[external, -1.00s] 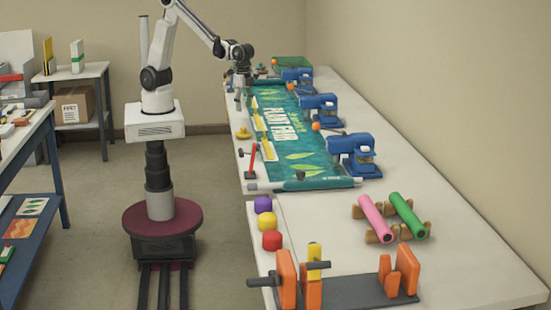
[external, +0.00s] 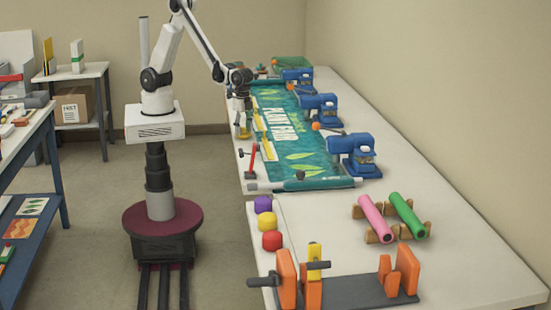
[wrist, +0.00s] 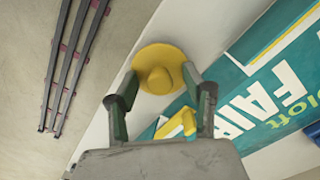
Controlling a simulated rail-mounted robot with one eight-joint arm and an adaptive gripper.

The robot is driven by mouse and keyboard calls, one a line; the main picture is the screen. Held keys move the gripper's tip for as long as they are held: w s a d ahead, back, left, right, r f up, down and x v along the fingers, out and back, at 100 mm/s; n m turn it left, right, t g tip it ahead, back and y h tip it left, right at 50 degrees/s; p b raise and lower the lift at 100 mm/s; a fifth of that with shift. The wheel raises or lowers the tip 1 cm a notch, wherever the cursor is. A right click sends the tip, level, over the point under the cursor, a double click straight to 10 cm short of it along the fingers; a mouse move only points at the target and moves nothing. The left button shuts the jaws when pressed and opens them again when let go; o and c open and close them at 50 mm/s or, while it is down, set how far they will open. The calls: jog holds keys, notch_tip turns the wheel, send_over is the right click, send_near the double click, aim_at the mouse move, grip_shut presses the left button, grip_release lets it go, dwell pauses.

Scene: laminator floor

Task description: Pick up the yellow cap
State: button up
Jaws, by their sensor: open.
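The yellow cap (wrist: 153,56), a round dome with a wide flat brim, lies on the white table near its edge. In the wrist view its dome shows between the two fingertips of my gripper (wrist: 160,77). My gripper is open, with nothing held. In the external view my gripper (external: 241,124) is at the cap, low over the table's left edge, and largely hides it. I cannot tell whether the fingertips are around the dome or still above it.
A teal banner (wrist: 255,100) with yellow strips lies beside the cap. Blue clamp devices (external: 352,150) line its right side. Purple, yellow (external: 267,222) and red rounded pieces sit at the front left edge.

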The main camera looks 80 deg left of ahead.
jog(key=c, duration=1)
jog(key=shift+r, duration=0.15)
